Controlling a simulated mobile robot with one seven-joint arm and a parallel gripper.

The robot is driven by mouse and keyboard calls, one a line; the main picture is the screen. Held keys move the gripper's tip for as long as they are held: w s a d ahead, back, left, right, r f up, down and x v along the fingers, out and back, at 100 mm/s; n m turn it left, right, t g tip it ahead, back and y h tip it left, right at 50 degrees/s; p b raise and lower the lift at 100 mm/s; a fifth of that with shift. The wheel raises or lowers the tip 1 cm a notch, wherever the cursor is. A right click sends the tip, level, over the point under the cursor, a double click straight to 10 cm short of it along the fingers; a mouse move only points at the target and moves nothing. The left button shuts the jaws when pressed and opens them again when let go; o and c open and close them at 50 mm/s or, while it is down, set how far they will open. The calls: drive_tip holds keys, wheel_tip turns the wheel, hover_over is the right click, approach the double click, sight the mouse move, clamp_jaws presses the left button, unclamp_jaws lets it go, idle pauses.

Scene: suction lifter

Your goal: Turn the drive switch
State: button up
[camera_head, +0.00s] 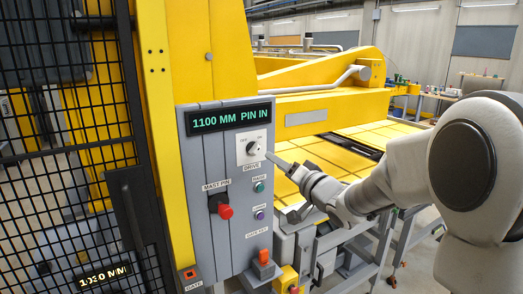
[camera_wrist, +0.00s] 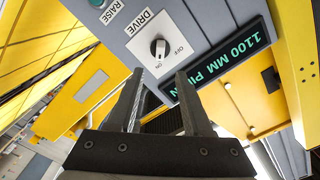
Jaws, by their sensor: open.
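The drive switch (camera_head: 252,148) is a dark round knob on a white plate, set in the grey control panel (camera_head: 213,265) under the display. It also shows in the wrist view (camera_wrist: 160,47), with OFF and ON marks and a DRIVE label beside it. I cannot tell for sure which mark the knob points to. My gripper (camera_head: 271,158) is just right of the switch in the head view. In the wrist view my gripper (camera_wrist: 160,77) is open and empty, its two fingers spread and pointing toward the panel, with the knob just beyond the tips.
The display (camera_head: 230,116) reads 1100 MM PIN IN. Below the switch are a green button (camera_head: 259,187), a purple button (camera_head: 259,215) and a red mast pin handle (camera_head: 225,211). A black mesh gate (camera_head: 125,215) stands left. Yellow machine beams (camera_head: 320,108) lie behind.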

sight(258, 150)
drive_tip(key=p+x, duration=0.1)
drive_tip(key=x, duration=0.8)
drive_tip(key=shift+w+a, duration=0.1)
clamp_jaws()
